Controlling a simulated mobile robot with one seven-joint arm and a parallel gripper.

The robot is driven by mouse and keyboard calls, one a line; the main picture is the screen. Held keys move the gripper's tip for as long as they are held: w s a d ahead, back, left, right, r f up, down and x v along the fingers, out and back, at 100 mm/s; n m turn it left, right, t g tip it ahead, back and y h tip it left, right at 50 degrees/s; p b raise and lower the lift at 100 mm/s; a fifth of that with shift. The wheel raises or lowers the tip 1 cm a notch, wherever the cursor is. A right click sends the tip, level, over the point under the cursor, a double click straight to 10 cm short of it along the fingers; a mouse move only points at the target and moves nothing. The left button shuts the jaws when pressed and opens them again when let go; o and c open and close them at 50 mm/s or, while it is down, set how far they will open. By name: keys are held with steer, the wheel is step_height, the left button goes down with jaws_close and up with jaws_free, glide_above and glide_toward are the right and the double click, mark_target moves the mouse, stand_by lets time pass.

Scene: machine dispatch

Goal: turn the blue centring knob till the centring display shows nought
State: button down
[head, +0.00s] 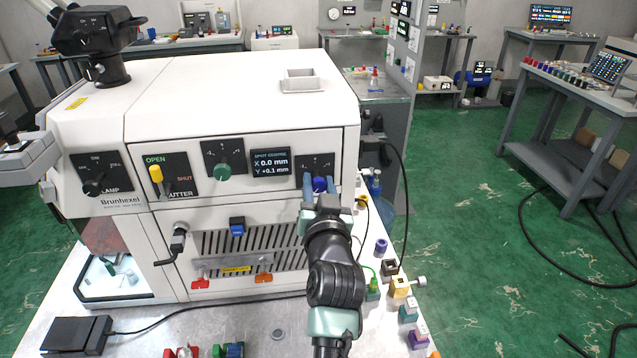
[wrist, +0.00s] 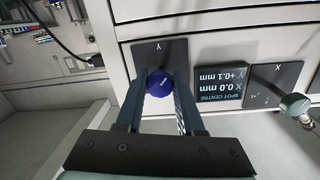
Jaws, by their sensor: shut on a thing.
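The blue centring knob (head: 319,184) sits on a dark panel at the right of the white machine's front. In the wrist view the blue knob (wrist: 160,83) is between my two fingertips, under a plate marked Y, with a pale pointer line on its face. My gripper (head: 320,190) is shut on it; it also shows in the wrist view (wrist: 160,88). The centring display (head: 271,162) left of the knob reads X 0.0 mm and Y +0.1 mm; it appears upside down in the wrist view (wrist: 219,87).
A green knob (head: 222,172) marked X is left of the display. A yellow shutter lever (head: 156,174) and a black lamp knob (head: 93,187) are further left. A black cable (head: 402,165) hangs at the machine's right side. Small coloured parts stand on the bench at lower right.

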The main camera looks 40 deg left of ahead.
steer(key=shift+m, duration=0.6)
steer(key=c, duration=0.5)
jaws_free()
steer(key=shift+c, duration=0.2)
steer(key=b+v, duration=0.3)
steer(key=v, duration=1)
steer(key=shift+w, duration=0.1)
